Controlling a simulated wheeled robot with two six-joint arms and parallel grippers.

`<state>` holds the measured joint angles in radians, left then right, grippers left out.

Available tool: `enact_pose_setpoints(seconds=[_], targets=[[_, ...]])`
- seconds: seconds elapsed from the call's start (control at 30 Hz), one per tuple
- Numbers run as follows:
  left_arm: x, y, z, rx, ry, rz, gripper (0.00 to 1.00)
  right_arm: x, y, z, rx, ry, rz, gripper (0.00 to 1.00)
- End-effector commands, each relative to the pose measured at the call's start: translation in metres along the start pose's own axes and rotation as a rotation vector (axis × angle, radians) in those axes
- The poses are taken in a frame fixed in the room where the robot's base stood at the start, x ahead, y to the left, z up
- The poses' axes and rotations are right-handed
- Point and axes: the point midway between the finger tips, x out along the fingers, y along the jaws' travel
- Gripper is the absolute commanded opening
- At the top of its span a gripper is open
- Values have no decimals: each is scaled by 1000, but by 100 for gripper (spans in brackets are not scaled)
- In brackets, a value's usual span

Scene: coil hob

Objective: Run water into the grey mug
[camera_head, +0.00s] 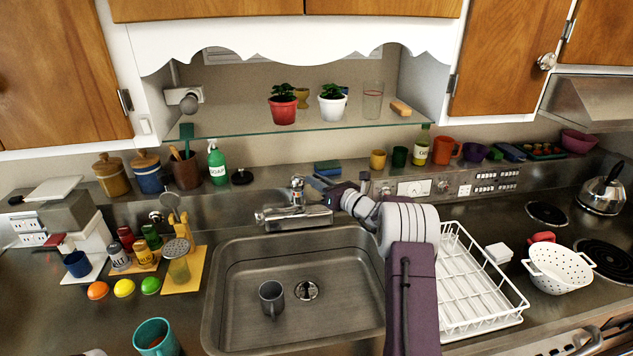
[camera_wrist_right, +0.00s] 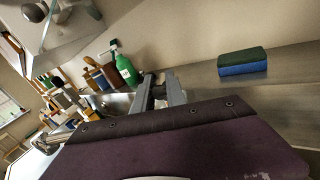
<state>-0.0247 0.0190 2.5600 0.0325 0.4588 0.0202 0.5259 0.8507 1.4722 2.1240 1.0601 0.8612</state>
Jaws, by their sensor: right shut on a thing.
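The grey mug (camera_head: 271,297) stands in the sink basin (camera_head: 345,325), left of the drain. The chrome tap (camera_head: 290,217) is at the back of the sink, with its lever (camera_head: 297,183) on top. My right gripper (camera_head: 314,182) is at the tap's lever, coming from the right, and is shut on it. In the right wrist view the two grey fingers (camera_wrist_right: 160,92) close around a dark part, mostly hidden by the fingers and wrist. No running water is visible. My left gripper is not in view.
A white dish rack (camera_head: 470,285) stands right of the sink, beside my right arm. A blue-green sponge (camera_head: 328,168) lies on the ledge behind the tap and also shows in the right wrist view (camera_wrist_right: 243,62). A teal mug (camera_head: 156,338) stands left of the sink. A glass shelf hangs above.

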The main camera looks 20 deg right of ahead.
Motion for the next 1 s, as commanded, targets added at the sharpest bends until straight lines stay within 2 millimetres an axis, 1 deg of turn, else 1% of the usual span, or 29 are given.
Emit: enact_pose_setpoints(seconds=[0.03, 0.5, 0.57, 0.63, 0.7, 0.77, 1.0], targets=[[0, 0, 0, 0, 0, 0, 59, 1, 1, -2, 1, 4, 2, 0], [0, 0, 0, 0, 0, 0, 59, 1, 1, -3, 1, 5, 3, 0], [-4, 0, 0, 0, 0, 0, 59, 1, 2, 1, 0, 12, 2, 0], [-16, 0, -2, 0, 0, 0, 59, 3, 4, 8, -2, 45, -2, 0], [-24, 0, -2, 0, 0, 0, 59, 4, 5, 11, -4, 79, -9, 0], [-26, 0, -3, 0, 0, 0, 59, 4, 4, 10, -5, 99, -14, 0], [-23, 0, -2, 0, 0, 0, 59, 4, 4, 6, -5, 106, -16, 0]])
